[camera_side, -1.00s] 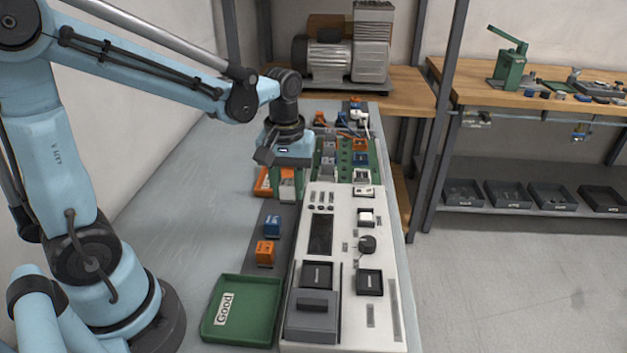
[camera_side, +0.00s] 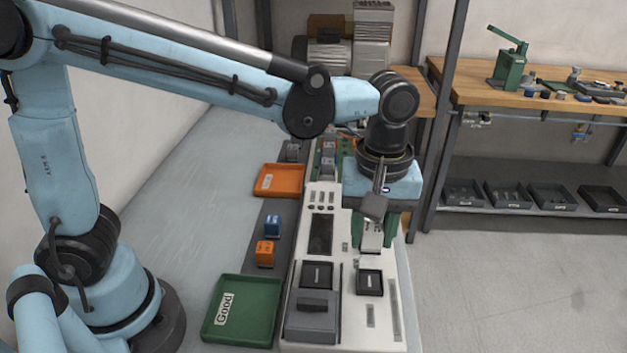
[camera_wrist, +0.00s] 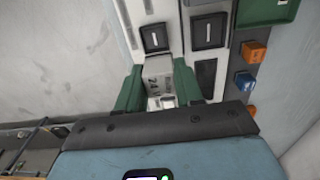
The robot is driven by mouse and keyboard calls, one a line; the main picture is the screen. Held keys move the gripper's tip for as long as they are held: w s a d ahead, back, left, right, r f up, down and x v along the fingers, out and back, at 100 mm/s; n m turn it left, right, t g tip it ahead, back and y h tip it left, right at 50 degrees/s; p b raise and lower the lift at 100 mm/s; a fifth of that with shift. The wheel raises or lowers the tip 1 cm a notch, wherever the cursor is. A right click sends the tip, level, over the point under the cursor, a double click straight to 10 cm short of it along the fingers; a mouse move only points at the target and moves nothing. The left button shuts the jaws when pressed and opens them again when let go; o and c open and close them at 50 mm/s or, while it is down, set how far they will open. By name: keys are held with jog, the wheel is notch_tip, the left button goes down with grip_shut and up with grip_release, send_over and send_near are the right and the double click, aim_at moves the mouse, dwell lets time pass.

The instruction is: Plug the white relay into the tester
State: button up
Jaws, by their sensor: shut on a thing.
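My gripper (camera_side: 373,232) has green fingers and is shut on the white relay (camera_side: 371,238), above the right side of the tester (camera_side: 322,200). In the wrist view the relay (camera_wrist: 157,72) sits between the two green fingers (camera_wrist: 158,90), with a "24" marking on its face. The tester is a long pale panel with a dark display and dark square parts. My gripper hides the tester's surface beneath it. I cannot tell whether the relay touches the tester.
An empty orange tray (camera_side: 278,181) lies left of the tester. A blue relay (camera_side: 272,226) and an orange relay (camera_side: 265,253) stand on a dark strip. A green "Good" tray (camera_side: 240,308) is empty at the front. A shelf post (camera_side: 437,150) stands close right of my gripper.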

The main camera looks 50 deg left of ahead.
aim_at(375, 252)
jog(key=shift+s+d+f, duration=0.1)
jog(key=shift+d, duration=0.5)
jog(key=shift+f, duration=2.55)
jog(key=shift+f, duration=0.9)
jog(key=o, duration=1.4)
jog(key=shift+o, duration=0.2)
jog(key=shift+r, duration=3.55)
